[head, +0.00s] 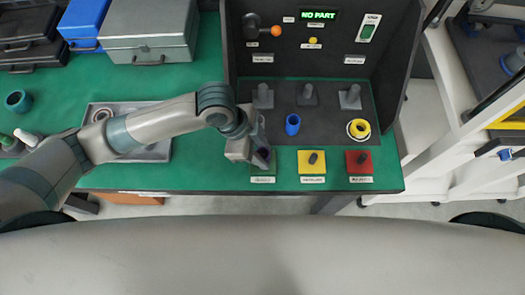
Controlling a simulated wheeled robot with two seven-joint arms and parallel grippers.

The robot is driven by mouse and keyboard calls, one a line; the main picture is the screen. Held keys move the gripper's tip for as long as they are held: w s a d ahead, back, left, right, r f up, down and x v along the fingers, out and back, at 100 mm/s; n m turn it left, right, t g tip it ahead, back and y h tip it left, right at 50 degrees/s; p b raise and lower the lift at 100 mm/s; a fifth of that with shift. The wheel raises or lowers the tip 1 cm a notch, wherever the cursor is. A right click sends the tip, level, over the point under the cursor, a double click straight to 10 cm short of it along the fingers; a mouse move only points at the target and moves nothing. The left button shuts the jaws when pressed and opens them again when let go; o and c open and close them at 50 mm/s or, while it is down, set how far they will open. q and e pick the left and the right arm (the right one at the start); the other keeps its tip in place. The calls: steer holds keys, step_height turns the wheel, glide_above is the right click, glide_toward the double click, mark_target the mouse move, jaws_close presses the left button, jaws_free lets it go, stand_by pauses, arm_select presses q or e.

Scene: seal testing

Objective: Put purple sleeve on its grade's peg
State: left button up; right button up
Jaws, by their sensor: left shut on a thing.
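My left gripper (259,154) reaches in from the left and is shut on the purple sleeve (264,153), which is small and mostly hidden by the fingers. The sleeve is over or at the green pad (264,179) at the table's front edge. Whether it is around a peg there cannot be told. To the right, the yellow pad (305,170) and the red pad (352,168) each carry a bare dark peg. My right gripper is not in view.
Behind the pads, a dark test station has grey posts (308,95), a blue sleeve (292,124) and a yellow ring (360,127). Its display (318,15) reads NO PART. A grey tray (155,153) lies under my left arm. Grey (148,45) and blue (84,20) cases stand at the back left.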

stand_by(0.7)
arm_select(q)
steer(key=o, duration=1.3)
step_height(320, 180, up, 9)
steer(key=p, duration=1)
